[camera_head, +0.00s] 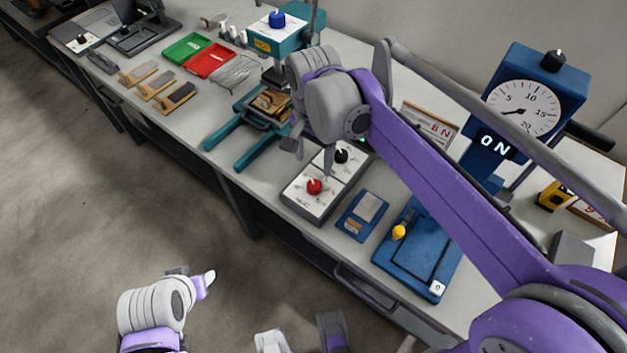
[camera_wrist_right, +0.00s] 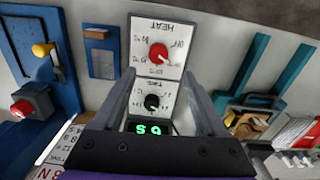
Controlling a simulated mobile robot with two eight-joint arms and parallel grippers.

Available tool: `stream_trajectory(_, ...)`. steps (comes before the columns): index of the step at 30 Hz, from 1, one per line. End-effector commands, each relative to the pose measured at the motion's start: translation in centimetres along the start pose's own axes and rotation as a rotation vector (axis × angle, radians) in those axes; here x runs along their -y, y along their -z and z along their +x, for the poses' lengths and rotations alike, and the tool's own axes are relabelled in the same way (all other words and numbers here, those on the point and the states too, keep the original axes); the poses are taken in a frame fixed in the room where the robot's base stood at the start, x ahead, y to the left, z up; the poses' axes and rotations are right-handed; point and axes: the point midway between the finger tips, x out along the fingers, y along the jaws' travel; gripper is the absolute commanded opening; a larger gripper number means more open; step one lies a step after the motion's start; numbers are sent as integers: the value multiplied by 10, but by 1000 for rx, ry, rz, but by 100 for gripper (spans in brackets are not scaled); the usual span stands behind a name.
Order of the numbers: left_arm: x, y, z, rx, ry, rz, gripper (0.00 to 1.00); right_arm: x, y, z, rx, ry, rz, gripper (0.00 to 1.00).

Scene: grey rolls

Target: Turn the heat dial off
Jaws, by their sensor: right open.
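The heat dial is a red knob (camera_head: 314,186) on a white panel of a grey control box (camera_head: 303,201); it also shows in the right wrist view (camera_wrist_right: 158,53) under upside-down HEAT lettering. Its exact setting is too small to read surely. A black knob (camera_head: 341,156) is on the second panel behind it. My right gripper (camera_head: 310,156) is open and empty above the box. In the wrist view its fingers (camera_wrist_right: 159,84) are apart, pointing toward the red knob, which lies beyond the tips. My left gripper (camera_head: 206,281) is low at left over the floor; its opening is unclear.
A blue device with a yellow knob (camera_head: 399,232) and a small blue plate (camera_head: 361,216) lie right of the box. A teal clamp-like fixture (camera_head: 247,154) is at its left. A blue dial gauge (camera_head: 531,98) marked ON stands behind. Green digits (camera_wrist_right: 149,128) glow near the black knob.

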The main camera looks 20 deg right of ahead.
Motion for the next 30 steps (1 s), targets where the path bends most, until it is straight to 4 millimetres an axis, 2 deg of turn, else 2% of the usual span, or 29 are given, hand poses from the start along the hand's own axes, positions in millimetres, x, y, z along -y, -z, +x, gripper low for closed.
stream_trajectory(6,0,-4,6,2,0,0,50,0,0,45,0,1,-1,74)
stream_trajectory(12,0,-6,9,3,0,0,50,0,0,75,-1,2,-1,74)
stream_trajectory(18,0,-6,10,4,0,0,50,0,0,87,-1,2,-2,74)
stream_trajectory(26,0,-6,10,4,0,0,50,0,0,87,-1,2,-2,74)
stream_trajectory(30,0,-6,10,4,0,0,50,0,0,87,-1,2,-2,49)
